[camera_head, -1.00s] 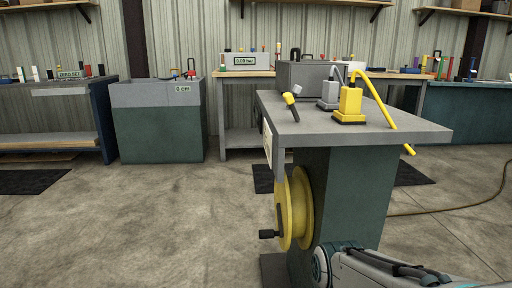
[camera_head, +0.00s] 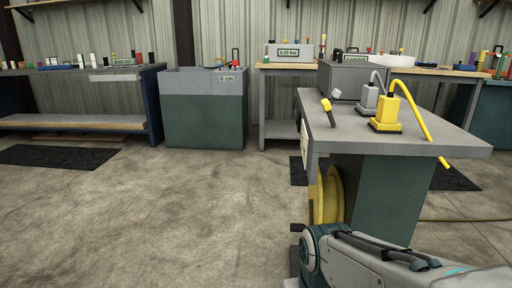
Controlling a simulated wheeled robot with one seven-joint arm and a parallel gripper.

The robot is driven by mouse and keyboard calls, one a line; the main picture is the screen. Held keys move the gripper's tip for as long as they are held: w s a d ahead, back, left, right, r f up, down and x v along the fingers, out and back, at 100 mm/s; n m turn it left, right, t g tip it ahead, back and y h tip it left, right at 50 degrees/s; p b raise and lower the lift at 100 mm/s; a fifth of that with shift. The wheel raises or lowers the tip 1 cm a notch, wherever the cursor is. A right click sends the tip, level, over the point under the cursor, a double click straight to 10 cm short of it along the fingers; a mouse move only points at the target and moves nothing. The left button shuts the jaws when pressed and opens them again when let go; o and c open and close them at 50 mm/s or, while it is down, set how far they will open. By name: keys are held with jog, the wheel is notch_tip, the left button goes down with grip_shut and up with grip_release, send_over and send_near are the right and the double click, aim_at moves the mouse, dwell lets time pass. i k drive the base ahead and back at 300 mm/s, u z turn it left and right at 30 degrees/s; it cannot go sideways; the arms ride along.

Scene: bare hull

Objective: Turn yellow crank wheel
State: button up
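The yellow crank wheel (camera_head: 327,196) is mounted upright on the left side of the grey-topped, green pedestal table (camera_head: 390,200), under the tabletop. Only its upper part shows; my arm hides the lower part. A dark piece, perhaps the crank handle, shows at the wheel's lower left (camera_head: 296,228), partly hidden. My arm reaches in from the lower right, in front of the wheel and the pedestal. My gripper is not in the picture, so I cannot tell its state or whether it touches the wheel.
On the tabletop (camera_head: 440,137) stand a yellow device (camera_head: 386,116) with a bent yellow lever, a grey one (camera_head: 367,100) and a grey box (camera_head: 343,78). A grey-green tank (camera_head: 203,110) and workbenches line the back wall.

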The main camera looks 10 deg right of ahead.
aim_at(325, 204)
jog(key=u, duration=1.1)
jog(key=i, duration=1.65)
jog(key=z, duration=3)
